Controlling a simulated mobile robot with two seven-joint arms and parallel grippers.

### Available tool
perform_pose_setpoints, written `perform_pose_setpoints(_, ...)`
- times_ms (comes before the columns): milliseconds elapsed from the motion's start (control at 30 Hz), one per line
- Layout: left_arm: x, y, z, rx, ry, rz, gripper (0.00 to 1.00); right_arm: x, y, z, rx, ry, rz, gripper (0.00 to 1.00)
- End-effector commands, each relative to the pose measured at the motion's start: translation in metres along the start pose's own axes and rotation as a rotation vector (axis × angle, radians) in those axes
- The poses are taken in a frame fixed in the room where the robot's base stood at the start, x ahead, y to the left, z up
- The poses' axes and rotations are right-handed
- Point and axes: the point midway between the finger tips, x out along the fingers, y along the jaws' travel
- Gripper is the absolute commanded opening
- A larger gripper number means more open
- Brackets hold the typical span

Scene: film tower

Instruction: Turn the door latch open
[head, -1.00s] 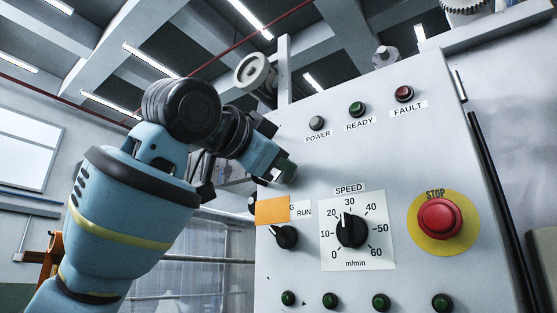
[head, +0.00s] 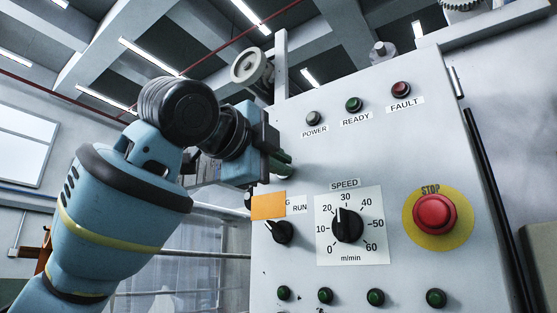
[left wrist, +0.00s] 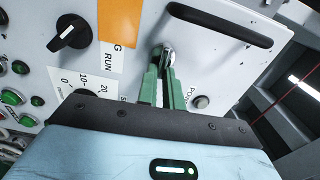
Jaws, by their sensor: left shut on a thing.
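My left gripper (head: 281,163) is at the left part of the grey control panel (head: 330,160), above the orange label (head: 268,206). In the left wrist view its green fingers (left wrist: 160,78) are closed on a small metallic latch (left wrist: 169,58) on the panel's face, between the orange label and a long black handle (left wrist: 220,25). The fingers hide most of the latch, so its exact angle is hard to tell. In the head view the latch is hidden behind the gripper. My right gripper is not in view.
A black selector knob (head: 280,233) marked RUN sits below the gripper. A speed dial (head: 347,226), a red STOP button (head: 434,214) and several green buttons lie to the right and below. POWER (head: 312,118), READY and FAULT lamps line the panel's top.

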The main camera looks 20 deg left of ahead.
Motion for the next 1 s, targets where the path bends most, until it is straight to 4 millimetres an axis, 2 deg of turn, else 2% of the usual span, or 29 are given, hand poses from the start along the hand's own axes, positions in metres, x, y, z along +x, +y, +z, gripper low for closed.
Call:
perform_pose_setpoints(633,0.0001,0.0011,0.0002,0.050,-0.001,0.001,0.00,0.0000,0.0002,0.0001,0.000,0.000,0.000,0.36)
perform_pose_setpoints(667,0.0001,0.0011,0.0002,0.050,-0.001,0.001,0.11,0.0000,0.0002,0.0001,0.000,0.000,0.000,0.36)
perform_pose_setpoints(800,0.0001,0.0010,0.0002,0.050,0.000,0.001,0.29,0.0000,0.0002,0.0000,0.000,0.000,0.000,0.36)
perform_pose_setpoints(1000,0.0000,0.0009,0.0002,0.049,0.000,0.000,0.30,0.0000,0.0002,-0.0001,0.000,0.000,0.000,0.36)
